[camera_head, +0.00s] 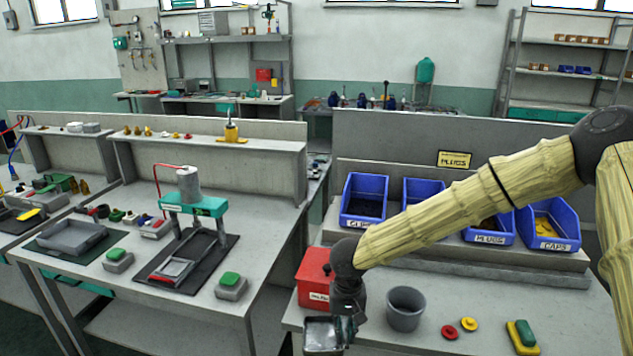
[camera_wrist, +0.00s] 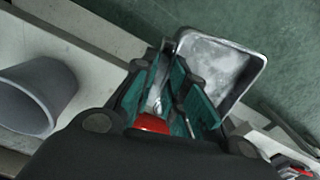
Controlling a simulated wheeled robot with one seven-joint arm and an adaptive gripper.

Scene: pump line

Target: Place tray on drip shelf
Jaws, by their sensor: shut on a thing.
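A small grey metal tray (camera_head: 322,336) is at the bottom of the head view, at the front edge of the right bench. My gripper (camera_head: 346,326) is shut on it at its right side. In the wrist view the tray (camera_wrist: 222,66) extends beyond the green-padded fingers of my gripper (camera_wrist: 176,68), tilted in the picture, with green floor behind it. The tray's lower part is cut off in the head view. I cannot tell for certain which surface is the drip shelf.
A red box (camera_head: 313,277) and a grey cup (camera_head: 405,309) stand close to my gripper on the right bench. Blue bins (camera_head: 364,200) line its back. The left bench holds a green-topped press (camera_head: 192,208) on a dark mat. A gap separates the benches.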

